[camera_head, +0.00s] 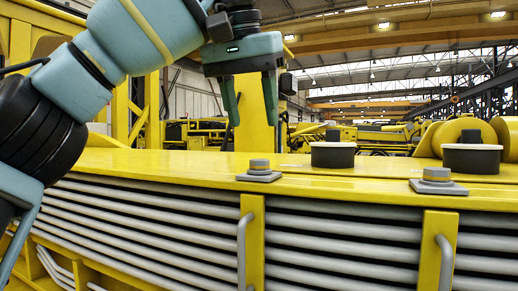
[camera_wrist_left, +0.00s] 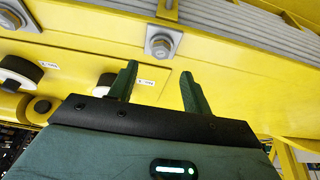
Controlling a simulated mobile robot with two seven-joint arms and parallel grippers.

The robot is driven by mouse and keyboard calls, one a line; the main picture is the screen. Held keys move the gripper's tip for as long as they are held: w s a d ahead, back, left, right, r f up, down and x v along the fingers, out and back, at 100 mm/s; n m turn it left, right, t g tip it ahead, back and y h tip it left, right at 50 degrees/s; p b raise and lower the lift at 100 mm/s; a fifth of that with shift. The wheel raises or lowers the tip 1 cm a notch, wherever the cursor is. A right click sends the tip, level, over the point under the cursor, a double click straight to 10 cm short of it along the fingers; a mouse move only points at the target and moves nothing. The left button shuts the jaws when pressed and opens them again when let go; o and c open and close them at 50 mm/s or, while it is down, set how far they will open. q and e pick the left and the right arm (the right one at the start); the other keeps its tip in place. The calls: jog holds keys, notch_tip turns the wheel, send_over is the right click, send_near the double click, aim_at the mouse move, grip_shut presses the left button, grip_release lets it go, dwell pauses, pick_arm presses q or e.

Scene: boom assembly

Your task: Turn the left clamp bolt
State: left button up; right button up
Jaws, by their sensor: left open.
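The left clamp bolt is a grey hex head (camera_head: 259,165) on a square plate, on top of the yellow beam (camera_head: 200,168). In the left wrist view it shows as a hex head (camera_wrist_left: 160,46) on its plate, ahead of the fingers. My left gripper (camera_head: 251,122) hangs above and slightly left of the bolt, apart from it, with its two dark green fingers pointing down. It is open and empty; in the wrist view (camera_wrist_left: 158,70) the bolt lies just beyond the gap between the fingertips. My right gripper is not in view.
A second clamp bolt (camera_head: 437,176) sits farther right. Black round knobs with pale rims (camera_head: 332,153) (camera_head: 472,157) stand behind the bolts. Grey tubes (camera_head: 340,235) run along the beam's front, with yellow brackets and handles (camera_head: 252,240). The beam top left of the bolt is clear.

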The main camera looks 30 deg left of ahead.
aim_at(259, 160)
pick_arm(q)
jog(key=shift+x, duration=3.55)
jog(key=shift+a, duration=0.1)
jog(key=c, duration=1)
